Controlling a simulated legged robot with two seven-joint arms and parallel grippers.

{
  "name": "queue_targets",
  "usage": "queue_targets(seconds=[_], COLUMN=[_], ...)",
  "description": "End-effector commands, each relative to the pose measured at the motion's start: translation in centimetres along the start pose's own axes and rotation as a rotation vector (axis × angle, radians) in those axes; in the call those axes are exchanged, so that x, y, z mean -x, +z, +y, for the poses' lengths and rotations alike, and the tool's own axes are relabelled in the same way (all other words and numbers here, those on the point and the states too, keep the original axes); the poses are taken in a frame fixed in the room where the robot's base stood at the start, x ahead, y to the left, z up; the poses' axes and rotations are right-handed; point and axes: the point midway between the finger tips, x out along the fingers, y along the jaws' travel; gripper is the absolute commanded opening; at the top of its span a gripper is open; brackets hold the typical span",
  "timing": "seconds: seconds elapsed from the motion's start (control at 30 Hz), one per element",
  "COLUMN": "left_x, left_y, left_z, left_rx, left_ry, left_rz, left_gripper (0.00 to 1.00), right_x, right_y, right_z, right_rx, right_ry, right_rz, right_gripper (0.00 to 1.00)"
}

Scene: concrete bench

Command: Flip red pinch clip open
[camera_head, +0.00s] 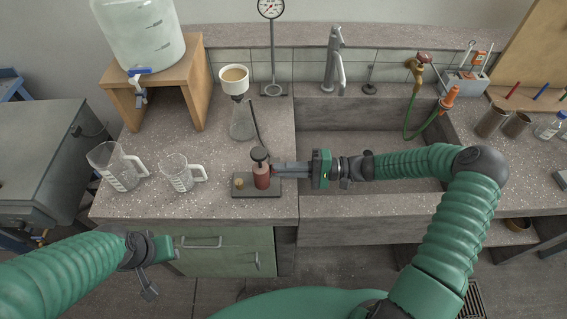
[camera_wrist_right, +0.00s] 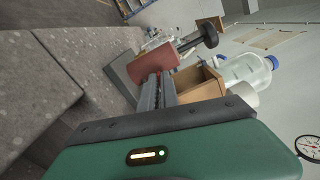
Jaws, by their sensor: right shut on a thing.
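A red upright body (camera_head: 262,177) with a black knob (camera_head: 259,154) stands on a dark base plate (camera_head: 243,190) near the counter's front edge. It also shows in the right wrist view, as a red block (camera_wrist_right: 153,62) with the black knob (camera_wrist_right: 206,36). My right gripper (camera_head: 275,169) reaches in from the right. In the wrist view its jaws (camera_wrist_right: 159,84) are shut on a small red part, which I take as the red pinch clip, at the body's side. The fingers hide most of it. My left gripper (camera_head: 160,262) hangs in front of the cabinet, away from the plate; its jaws are unclear.
A brass-coloured knob (camera_head: 239,183) sits on the same plate. A flask (camera_head: 242,120) with a filter funnel (camera_head: 234,82) stands behind, with a dark tube running down. Two measuring jugs (camera_head: 118,167) (camera_head: 178,174) stand to the left. The sink (camera_head: 350,150) lies under my right arm.

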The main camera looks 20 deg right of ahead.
Motion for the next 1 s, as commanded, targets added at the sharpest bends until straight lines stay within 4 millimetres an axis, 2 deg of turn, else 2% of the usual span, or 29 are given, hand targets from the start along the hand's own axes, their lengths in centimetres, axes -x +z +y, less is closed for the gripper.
queue_targets(seconds=[0.03, 0.3, 0.9, 0.93, 1.0], left_x=[0.7, 1.8, 2.0, 2.0, 2.0], left_y=[-0.2, -0.4, -0.5, -0.5, -0.5], left_z=[0.0, 0.0, 0.0, 0.0, 0.0], left_rx=[0.000, 0.000, 0.000, 0.000, 0.000], left_ry=[0.000, 0.000, 0.000, 0.000, 0.000], left_rz=[0.000, 0.000, 0.000, 0.000, 0.000], left_gripper=[0.36, 0.36, 0.36, 0.36, 0.36], right_x=[0.1, 0.1, 0.1, 0.1, 0.1], right_y=[0.1, -0.1, -0.1, -0.1, -0.1], right_z=[-0.1, -0.2, 0.0, 0.0, -0.1], right_rx=[-0.033, -0.152, -0.192, -0.192, -0.191], right_ry=[0.007, 0.006, 0.007, 0.007, 0.006], right_rz=[0.003, 0.004, 0.005, 0.005, 0.005], right_gripper=[0.00, 0.00, 0.00, 0.09, 0.15])
